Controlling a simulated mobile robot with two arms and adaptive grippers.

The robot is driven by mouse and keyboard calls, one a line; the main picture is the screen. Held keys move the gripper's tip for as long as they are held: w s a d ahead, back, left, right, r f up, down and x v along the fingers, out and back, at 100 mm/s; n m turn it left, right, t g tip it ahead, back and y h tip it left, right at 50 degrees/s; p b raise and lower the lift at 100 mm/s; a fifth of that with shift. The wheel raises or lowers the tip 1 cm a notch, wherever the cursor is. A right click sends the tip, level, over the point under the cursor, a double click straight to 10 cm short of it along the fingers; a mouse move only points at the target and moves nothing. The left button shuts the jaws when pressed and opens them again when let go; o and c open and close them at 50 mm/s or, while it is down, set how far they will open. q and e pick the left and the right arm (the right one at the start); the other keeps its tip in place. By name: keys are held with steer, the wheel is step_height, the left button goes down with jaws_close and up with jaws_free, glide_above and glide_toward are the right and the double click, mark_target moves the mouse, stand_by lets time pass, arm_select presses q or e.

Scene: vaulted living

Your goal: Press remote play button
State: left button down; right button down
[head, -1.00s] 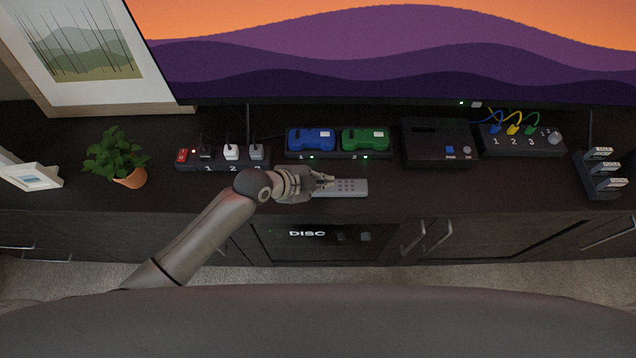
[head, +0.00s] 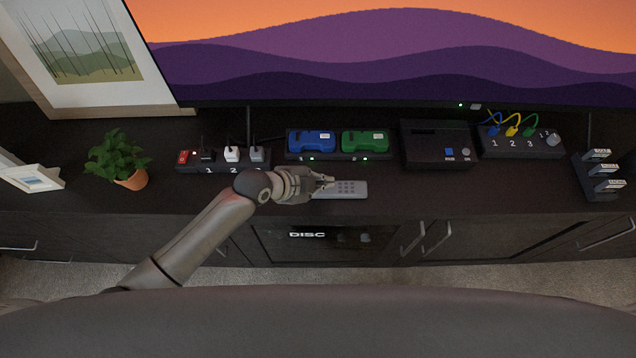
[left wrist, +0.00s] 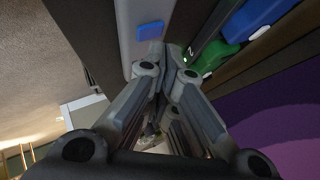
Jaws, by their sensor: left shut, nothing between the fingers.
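The grey remote (head: 350,190) lies flat on the dark cabinet top, with rows of small dark buttons on its right part. My left gripper (head: 328,182) reaches in from the left, and its fingertips are over the remote's left end. That end is partly hidden by the gripper. In the left wrist view, my closed, empty fingers (left wrist: 166,62) point at the light grey remote (left wrist: 133,40), which has a blue button (left wrist: 150,31) just beyond the tips. I cannot tell whether the tips touch the remote. My right gripper is not in view.
Behind the remote stand a dock with blue (head: 311,140) and green (head: 365,140) controllers, a black box (head: 437,150) and a power strip (head: 190,168). A potted plant (head: 118,160) stands left. The cabinet top right of the remote (head: 460,190) is clear.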

arm_select(q)
steer(key=shift+r, duration=0.3)
step_height(320, 180, up, 5)
steer(key=p, duration=0.4)
steer(key=shift+p, duration=0.4)
steer(key=shift+s, duration=0.1)
stand_by(0.5)
